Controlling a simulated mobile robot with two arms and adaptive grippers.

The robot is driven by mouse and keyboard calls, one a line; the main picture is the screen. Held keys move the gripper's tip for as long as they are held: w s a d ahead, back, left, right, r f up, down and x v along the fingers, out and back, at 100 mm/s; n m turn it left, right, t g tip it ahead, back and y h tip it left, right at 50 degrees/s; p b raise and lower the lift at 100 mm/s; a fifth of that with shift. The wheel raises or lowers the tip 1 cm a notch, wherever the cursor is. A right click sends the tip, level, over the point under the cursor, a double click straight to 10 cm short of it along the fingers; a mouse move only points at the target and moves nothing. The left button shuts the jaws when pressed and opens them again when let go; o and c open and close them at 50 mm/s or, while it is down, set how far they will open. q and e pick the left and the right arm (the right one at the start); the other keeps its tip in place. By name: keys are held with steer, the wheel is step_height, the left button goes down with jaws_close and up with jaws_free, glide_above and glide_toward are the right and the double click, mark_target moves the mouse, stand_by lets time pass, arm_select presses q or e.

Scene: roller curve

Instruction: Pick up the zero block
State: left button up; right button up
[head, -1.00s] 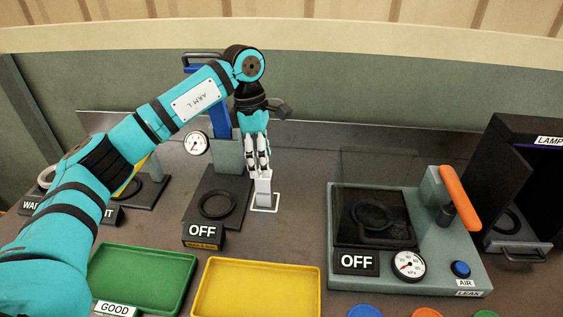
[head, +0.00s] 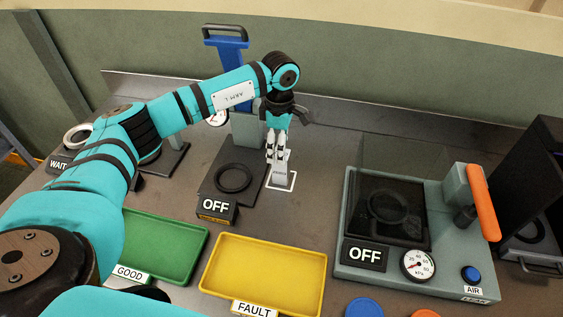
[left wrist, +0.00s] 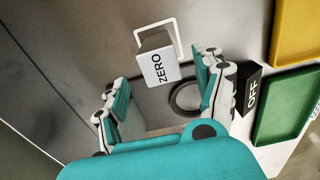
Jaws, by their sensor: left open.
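The zero block (head: 280,174) is a pale grey block standing within a white square outline on the bench, right of the black press base. In the left wrist view the zero block (left wrist: 158,68) shows its white face lettered ZERO. My left gripper (head: 277,155) points down just above and around the top of the block in the head view. In the left wrist view its two fingers (left wrist: 163,75) are spread apart, one on each side of the block, with gaps visible. I cannot tell whether a finger touches it. My right gripper does not show.
The gauge press (head: 233,178) with an OFF sign stands close left of the block. A green tray (head: 198,238) and a yellow tray (head: 314,262) lie in front. A leak tester (head: 345,225) with an orange lever stands right. Bare bench lies between block and tester.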

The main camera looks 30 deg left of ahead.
mark_target(281, 167)
arm_select(q)
steer(key=shift+f, duration=0.25)
steer(key=shift+f+p, duration=0.2)
steer(key=shift+p, duration=0.1)
steer(key=f+p, duration=0.2)
steer(key=f, duration=0.2)
steer(key=shift+d+f, duration=0.2)
steer(key=shift+f, duration=0.2)
steer(key=c, duration=0.4)
steer(key=shift+r, duration=0.1)
jaws_close()
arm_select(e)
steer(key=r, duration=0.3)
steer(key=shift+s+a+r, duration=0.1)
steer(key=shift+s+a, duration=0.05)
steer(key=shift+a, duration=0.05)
